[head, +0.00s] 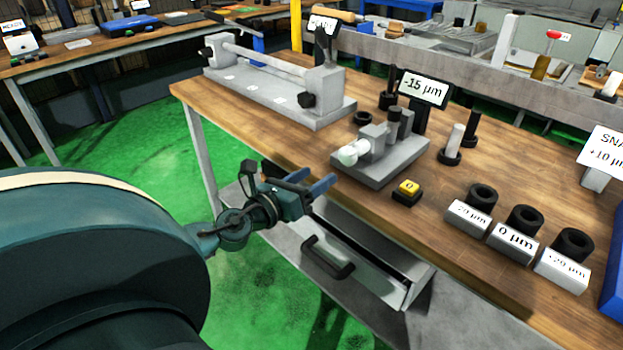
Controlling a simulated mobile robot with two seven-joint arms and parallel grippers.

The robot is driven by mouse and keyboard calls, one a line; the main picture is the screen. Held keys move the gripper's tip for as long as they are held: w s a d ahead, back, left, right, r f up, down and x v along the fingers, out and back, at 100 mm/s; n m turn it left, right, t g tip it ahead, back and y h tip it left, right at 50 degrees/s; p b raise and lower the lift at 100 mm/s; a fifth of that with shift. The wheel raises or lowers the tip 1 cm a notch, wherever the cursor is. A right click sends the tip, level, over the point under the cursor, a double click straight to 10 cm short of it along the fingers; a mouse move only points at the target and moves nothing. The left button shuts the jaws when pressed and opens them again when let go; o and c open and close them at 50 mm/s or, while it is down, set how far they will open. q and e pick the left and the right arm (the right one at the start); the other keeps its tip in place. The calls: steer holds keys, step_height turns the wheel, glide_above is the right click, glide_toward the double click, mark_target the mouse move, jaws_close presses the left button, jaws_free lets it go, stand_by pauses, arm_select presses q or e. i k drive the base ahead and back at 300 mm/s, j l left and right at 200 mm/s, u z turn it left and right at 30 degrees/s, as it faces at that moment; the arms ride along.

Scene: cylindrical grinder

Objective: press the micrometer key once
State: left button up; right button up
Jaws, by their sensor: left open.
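A small yellow key (409,187) marked "0" sits on a black base on the wooden bench, near its front edge. Just behind it is a grey gauge block with a white round knob (349,155) and dark posts. A small display (423,87) above it reads "-15 µm". My left gripper (318,182) is open and empty, off the front edge of the bench, to the left of the yellow key and apart from it. My right gripper is not in view.
A grey bench fixture with a bar (268,62) stands at the back left. Black rings with grey labelled blocks (511,242) stand to the right. An open drawer (345,250) juts out below the bench edge. Bare wood lies around the key.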

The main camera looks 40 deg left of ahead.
mark_target(409, 188)
steer(key=k+j, duration=0.1)
steer(key=k, duration=0.9)
